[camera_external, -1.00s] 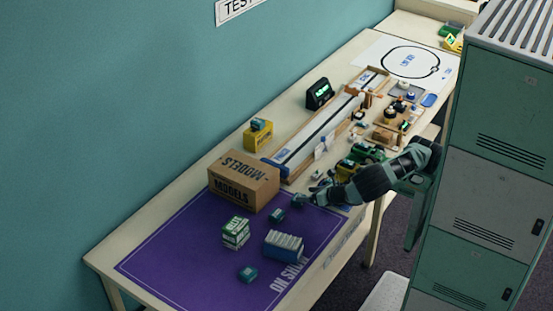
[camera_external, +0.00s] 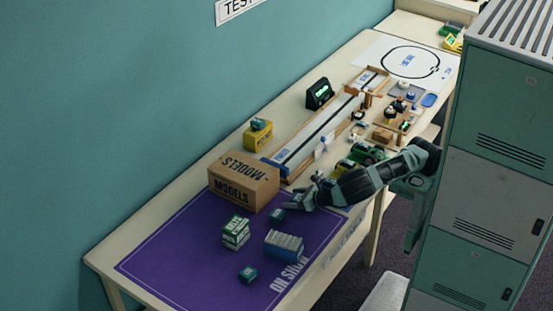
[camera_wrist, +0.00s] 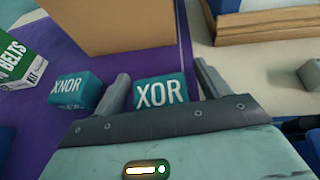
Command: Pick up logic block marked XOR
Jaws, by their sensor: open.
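The teal block marked XOR (camera_wrist: 160,93) sits between the two fingers of my gripper (camera_wrist: 163,76) in the wrist view, its white letters facing me. My gripper is open, with a finger on either side of the block; the right finger has a visible gap. In the external view my gripper (camera_external: 304,197) is low over the far right edge of the purple mat, and I cannot clearly make out the XOR block there. A similar teal block marked XNOR (camera_wrist: 72,89) stands just left of the left finger; it also shows in the external view (camera_external: 276,215).
The cardboard MODELS box (camera_external: 244,183) stands close behind the blocks. A green and white BELTS box (camera_external: 236,232), a blue box (camera_external: 284,245) and another teal block (camera_external: 248,273) stand on the purple mat (camera_external: 180,255). A wood-edged track (camera_external: 310,142) lies beyond.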

